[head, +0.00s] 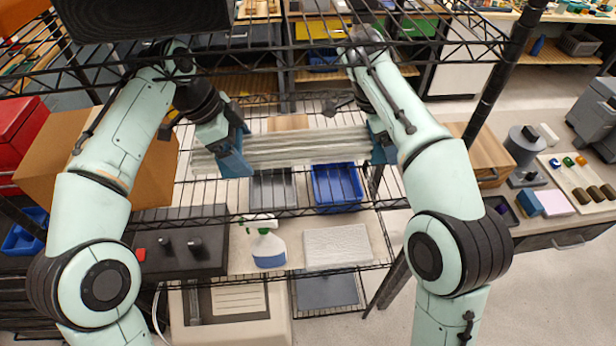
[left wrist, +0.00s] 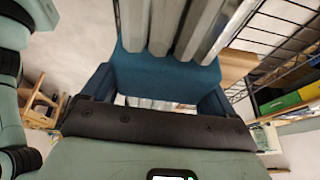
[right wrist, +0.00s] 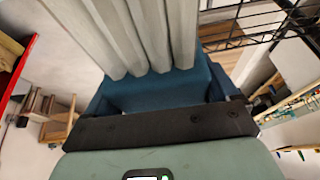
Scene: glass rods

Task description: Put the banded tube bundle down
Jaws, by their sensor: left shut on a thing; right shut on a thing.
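The banded tube bundle (head: 300,148) is a set of long pale grey tubes lying level across the middle of the head view, over a wire shelf. My left gripper (head: 232,158) is shut on its left end, and my right gripper (head: 382,145) is shut on its right end. The tubes (left wrist: 185,25) run out past the blue jaws in the left wrist view, and the tubes (right wrist: 140,35) do the same in the right wrist view. I cannot make out a band. Whether the bundle touches the shelf wires is not clear.
Below the bundle are a grey bin (head: 272,208), a blue bin (head: 362,182), a spray bottle (head: 267,246) and a white textured slab (head: 337,262). A cardboard box (head: 60,165) stands left. Black wire shelf bars (head: 290,70) cross above the grippers.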

